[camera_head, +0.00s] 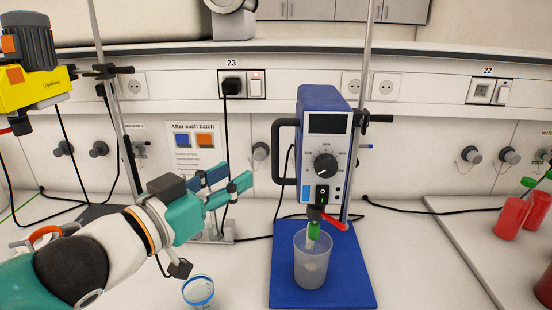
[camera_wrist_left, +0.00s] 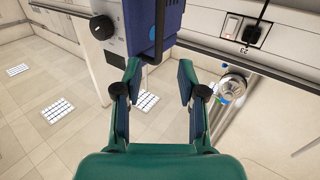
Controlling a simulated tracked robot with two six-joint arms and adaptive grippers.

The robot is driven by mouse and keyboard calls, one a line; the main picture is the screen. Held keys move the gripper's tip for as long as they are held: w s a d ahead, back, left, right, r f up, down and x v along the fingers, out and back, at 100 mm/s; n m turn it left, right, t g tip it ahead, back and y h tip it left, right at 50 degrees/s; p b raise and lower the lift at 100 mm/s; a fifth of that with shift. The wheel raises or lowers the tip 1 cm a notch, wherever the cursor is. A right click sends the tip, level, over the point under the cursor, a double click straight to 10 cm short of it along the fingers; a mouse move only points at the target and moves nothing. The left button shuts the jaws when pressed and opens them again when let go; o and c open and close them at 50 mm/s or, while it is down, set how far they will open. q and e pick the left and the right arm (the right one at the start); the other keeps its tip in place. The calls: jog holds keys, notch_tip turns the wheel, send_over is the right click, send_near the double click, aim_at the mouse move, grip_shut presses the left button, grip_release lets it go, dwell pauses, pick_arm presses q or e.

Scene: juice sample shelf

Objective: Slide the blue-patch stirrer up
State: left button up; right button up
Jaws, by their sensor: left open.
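The blue stirrer (camera_head: 324,98) hangs on an upright metal pole (camera_head: 362,60) in the middle of the head view. It has a dark display, a black knob and a black side handle (camera_head: 278,152). In the left wrist view the spread fingers (camera_wrist_left: 158,80) point towards the stirrer body (camera_wrist_left: 151,25). My right gripper is not in view.
A yellow stirrer (camera_head: 38,90) with orange patches hangs at the far left. A blue-rimmed cup (camera_head: 199,290) stands below my left arm. A wall sign (camera_head: 195,147) shows blue and orange squares. Red bottles (camera_head: 510,216) stand at the right. Cables run along the wall.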

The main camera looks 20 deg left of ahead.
aim_at(273, 153)
pick_arm(q)
jog(key=p+x, duration=0.1)
jog(key=x, duration=1.1)
jog(key=shift+w+d, duration=0.1)
jog(key=shift+w, duration=0.1)
jog(key=shift+f, duration=0.1)
grip_shut()
